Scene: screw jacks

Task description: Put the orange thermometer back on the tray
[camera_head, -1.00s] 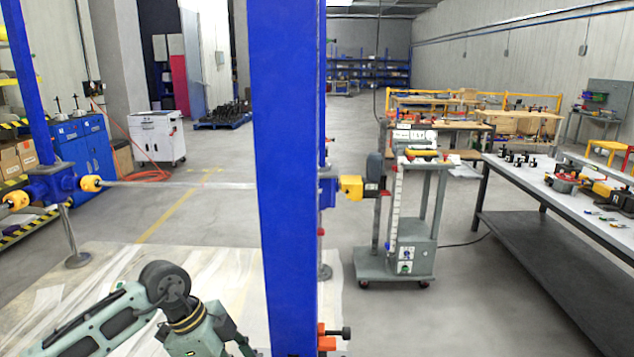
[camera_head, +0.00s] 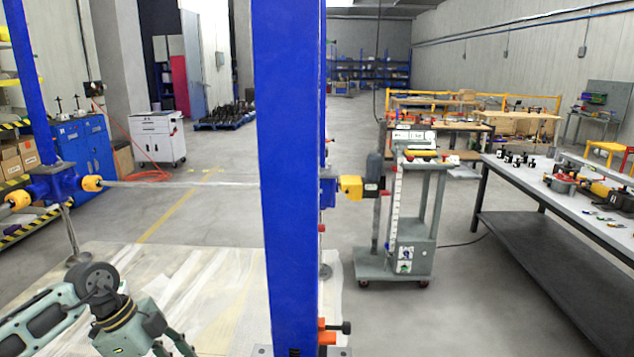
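I cannot pick out an orange thermometer for certain. Small red and yellow items (camera_head: 425,153) lie on top of the grey wheeled cart (camera_head: 415,265), too small to tell apart. A tray is not clearly visible either. My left gripper (camera_head: 172,350) is at the lower left, pointing down over the pale floor sheet, with its fingertips cut off by the bottom edge. It is well to the left of the cart, and I cannot see anything in it. My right gripper is out of view.
A tall blue post (camera_head: 292,180) stands between my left arm and the cart. An orange part with a black handle (camera_head: 328,330) is at its foot. A long workbench (camera_head: 560,195) with several tools is at right. Open floor lies between the cart and workbench.

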